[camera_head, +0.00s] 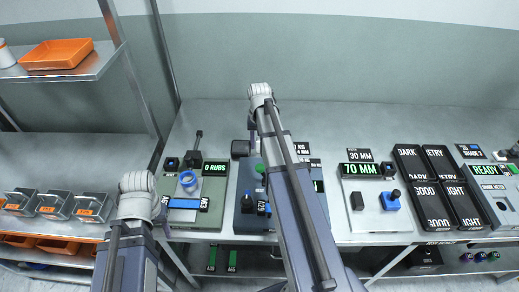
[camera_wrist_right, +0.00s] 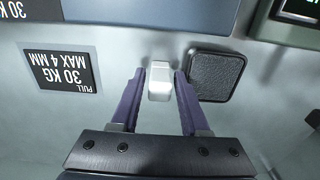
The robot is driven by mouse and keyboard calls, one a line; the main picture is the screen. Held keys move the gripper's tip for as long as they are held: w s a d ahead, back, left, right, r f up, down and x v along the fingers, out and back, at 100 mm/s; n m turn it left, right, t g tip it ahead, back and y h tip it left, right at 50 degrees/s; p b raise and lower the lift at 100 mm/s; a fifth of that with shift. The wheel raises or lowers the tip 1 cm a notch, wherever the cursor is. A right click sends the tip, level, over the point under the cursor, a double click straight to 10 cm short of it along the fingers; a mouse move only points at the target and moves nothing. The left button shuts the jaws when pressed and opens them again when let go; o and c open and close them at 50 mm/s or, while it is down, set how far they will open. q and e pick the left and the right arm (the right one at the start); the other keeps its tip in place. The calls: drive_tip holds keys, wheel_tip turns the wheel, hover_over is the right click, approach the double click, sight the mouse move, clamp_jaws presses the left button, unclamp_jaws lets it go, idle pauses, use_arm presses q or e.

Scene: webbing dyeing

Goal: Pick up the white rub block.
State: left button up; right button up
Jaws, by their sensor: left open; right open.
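In the right wrist view the white rub block (camera_wrist_right: 160,80) stands on the pale grey table, between the two purple fingers of my right gripper (camera_wrist_right: 159,96). The fingers are open, one on each side of the block; I cannot tell whether they touch it. In the head view my right gripper (camera_head: 253,132) points down at the back of the table, beside a dark square pad (camera_head: 240,148); the block is not clearly visible there. My left gripper (camera_head: 161,211) is at the left, near the front-left edge of the table, mostly hidden by its arm.
The black pad (camera_wrist_right: 215,75) lies just right of the block in the wrist view. A pull card (camera_wrist_right: 62,72) lies to the left. The 0 RUBS device (camera_head: 190,215) and the 70 MM device (camera_head: 375,205) stand on the table. Black label plates (camera_head: 438,185) are further right.

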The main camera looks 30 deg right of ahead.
sight(259, 140)
clamp_jaws()
drive_tip(key=shift+r, duration=0.25)
idle(0.4)
wheel_tip(259, 140, up, 10)
drive_tip(key=p, duration=1)
drive_tip(key=shift+f, duration=0.1)
drive_tip(key=shift+a+f, duration=0.1)
